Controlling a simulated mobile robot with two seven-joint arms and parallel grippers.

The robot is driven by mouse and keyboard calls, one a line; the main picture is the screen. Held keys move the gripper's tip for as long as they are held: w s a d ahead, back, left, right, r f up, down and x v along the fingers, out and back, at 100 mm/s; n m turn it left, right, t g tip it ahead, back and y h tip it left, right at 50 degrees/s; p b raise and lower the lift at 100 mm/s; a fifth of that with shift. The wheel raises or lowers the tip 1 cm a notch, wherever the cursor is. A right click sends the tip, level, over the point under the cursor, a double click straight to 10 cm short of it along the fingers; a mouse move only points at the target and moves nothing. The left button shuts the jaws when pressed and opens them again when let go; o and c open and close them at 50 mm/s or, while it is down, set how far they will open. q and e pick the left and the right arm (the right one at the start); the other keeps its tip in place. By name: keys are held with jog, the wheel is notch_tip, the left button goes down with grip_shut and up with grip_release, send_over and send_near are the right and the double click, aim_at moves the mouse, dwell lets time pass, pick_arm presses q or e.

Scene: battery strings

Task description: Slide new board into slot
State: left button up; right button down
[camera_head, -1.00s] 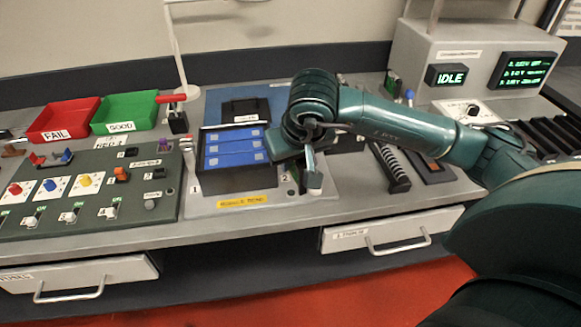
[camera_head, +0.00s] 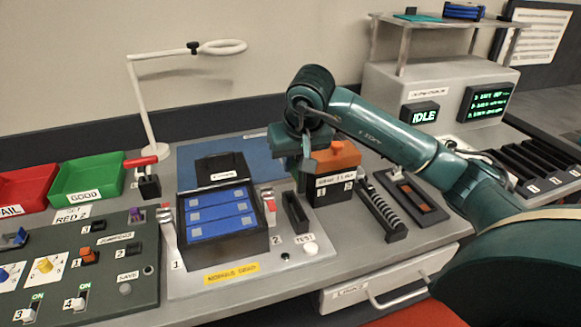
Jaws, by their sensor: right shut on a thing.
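My right gripper (camera_head: 308,162) hangs from the arm that comes in from the right. It is above the bench, between the open blue-celled case and the black box with an orange top (camera_head: 338,156). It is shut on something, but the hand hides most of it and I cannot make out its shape. A narrow upright black slot piece (camera_head: 295,213) stands below the gripper, near the TEST label. A long ribbed black holder (camera_head: 382,212) lies to the right. A thin green board (camera_head: 418,18) lies on the raised shelf. My left gripper is out of view.
The open black case (camera_head: 226,243) with blue strips sits left of the gripper, with red-tipped levers beside it. A green bin (camera_head: 88,182), a lamp stand (camera_head: 150,105) and a switch panel (camera_head: 90,262) are farther left. The IDLE console (camera_head: 440,90) stands at the back right.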

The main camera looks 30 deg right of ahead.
aim_at(294, 179)
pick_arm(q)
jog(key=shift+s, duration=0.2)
pick_arm(e)
jog(key=shift+s, duration=0.1)
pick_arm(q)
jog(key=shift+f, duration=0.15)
pick_arm(e)
jog(key=shift+f+b, duration=0.55)
jog(key=shift+f, duration=0.05)
notch_tip(294, 179, down, 3)
jog(key=b, duration=0.2)
jog(key=shift+f+b, duration=0.1)
jog(key=shift+b, duration=0.2)
jog(key=shift+f+b, duration=0.55)
jog(key=shift+f, duration=0.15)
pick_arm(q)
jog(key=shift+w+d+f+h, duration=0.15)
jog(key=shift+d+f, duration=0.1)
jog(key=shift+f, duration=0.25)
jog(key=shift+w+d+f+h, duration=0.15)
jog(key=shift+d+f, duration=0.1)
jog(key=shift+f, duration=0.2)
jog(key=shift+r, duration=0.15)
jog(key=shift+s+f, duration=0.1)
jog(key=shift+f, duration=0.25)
